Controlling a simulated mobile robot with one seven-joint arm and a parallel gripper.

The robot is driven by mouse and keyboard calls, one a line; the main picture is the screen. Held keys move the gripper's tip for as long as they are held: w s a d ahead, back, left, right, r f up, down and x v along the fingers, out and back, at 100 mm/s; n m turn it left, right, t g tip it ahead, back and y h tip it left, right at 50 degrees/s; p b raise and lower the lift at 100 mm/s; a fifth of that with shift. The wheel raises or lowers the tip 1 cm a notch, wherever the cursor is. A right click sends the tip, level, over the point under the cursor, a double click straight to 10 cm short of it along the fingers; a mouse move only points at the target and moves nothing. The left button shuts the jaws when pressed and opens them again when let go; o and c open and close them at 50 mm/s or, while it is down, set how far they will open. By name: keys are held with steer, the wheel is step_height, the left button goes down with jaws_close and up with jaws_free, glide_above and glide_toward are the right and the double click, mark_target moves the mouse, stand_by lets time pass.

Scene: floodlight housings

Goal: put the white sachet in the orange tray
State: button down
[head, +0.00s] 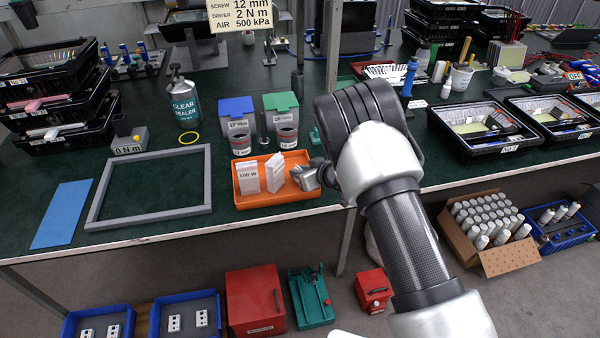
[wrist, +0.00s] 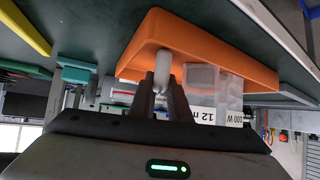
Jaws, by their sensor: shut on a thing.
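The orange tray (head: 275,199) stands on the green bench top near its front edge. My gripper (head: 300,178) is low over the tray's right end. In the wrist view the fingers (wrist: 163,88) are shut on a small white rounded thing, which I take to be the white sachet (wrist: 163,66). The orange tray (wrist: 215,52) is right behind it in that view. I cannot tell whether the sachet touches the tray floor. In the head view my gripper largely hides the sachet.
A white carton (head: 248,179) marked 500 W and another white carton (head: 275,172) stand in the tray's left and middle. Labelled cups (head: 288,137) stand close behind it. A grey frame (head: 150,224) lies to the left.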

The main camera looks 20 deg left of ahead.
steer(key=shift+f, duration=0.15)
steer(key=c, duration=1.7)
jaws_free()
steer(key=shift+o, duration=0.2)
